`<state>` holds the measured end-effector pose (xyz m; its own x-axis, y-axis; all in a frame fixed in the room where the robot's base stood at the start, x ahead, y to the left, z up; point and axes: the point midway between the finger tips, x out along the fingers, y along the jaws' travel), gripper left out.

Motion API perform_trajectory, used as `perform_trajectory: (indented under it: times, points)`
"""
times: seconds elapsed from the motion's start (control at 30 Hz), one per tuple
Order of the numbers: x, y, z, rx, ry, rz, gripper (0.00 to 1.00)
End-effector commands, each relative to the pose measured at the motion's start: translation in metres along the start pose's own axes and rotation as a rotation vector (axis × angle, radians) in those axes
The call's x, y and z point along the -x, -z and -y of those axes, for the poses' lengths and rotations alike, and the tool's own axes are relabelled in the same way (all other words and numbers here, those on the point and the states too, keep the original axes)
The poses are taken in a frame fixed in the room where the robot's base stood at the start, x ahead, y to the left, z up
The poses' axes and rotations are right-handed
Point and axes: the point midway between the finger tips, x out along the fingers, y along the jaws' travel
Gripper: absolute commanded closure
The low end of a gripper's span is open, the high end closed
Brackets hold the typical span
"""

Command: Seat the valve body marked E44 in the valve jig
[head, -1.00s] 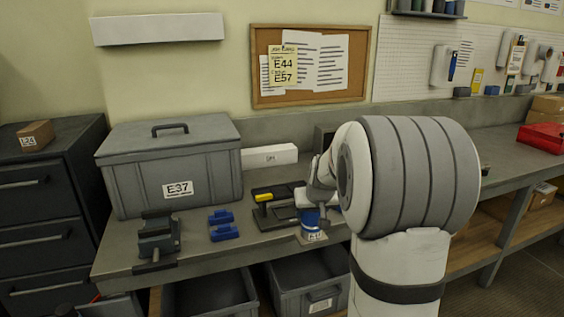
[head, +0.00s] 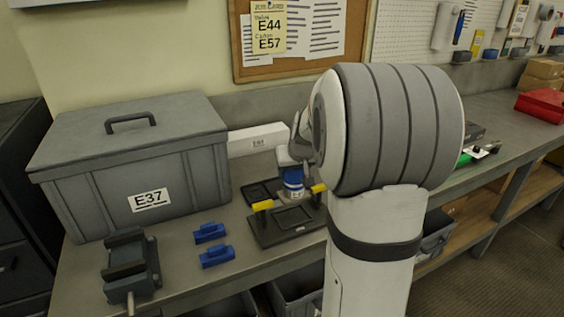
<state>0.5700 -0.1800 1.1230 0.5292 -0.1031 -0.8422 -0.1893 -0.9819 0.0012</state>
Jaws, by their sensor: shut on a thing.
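My gripper (head: 292,163) is partly hidden behind my own arm. It is shut on the valve body (head: 293,183), which is blue with a pale lower part; its marking is too small to read. The valve jig (head: 268,236) seems to be the dark plate on the bench, with yellow clamps at left (head: 262,206) and right (head: 318,188). The valve body is upright at the back of this plate, between the clamps. I cannot tell whether it touches the jig or hangs just above it.
A large grey case (head: 90,200) marked E37 stands at left, with a vise (head: 130,262) and two blue blocks (head: 209,233) in front. A white box (head: 258,140) lies behind the jig. A pinned note (head: 268,28) shows E44 and E57. Bins sit below.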

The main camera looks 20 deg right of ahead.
Motion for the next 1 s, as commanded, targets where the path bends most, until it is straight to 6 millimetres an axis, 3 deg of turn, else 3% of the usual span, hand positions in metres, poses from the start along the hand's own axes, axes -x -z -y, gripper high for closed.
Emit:
perform_trajectory:
  times: [0.6, 1.0]
  points:
    - [-0.039, -0.022, 0.013, 0.023, 0.013, -0.002, 1.0]
    - [-0.042, -0.024, 0.013, 0.023, 0.014, -0.003, 1.0]
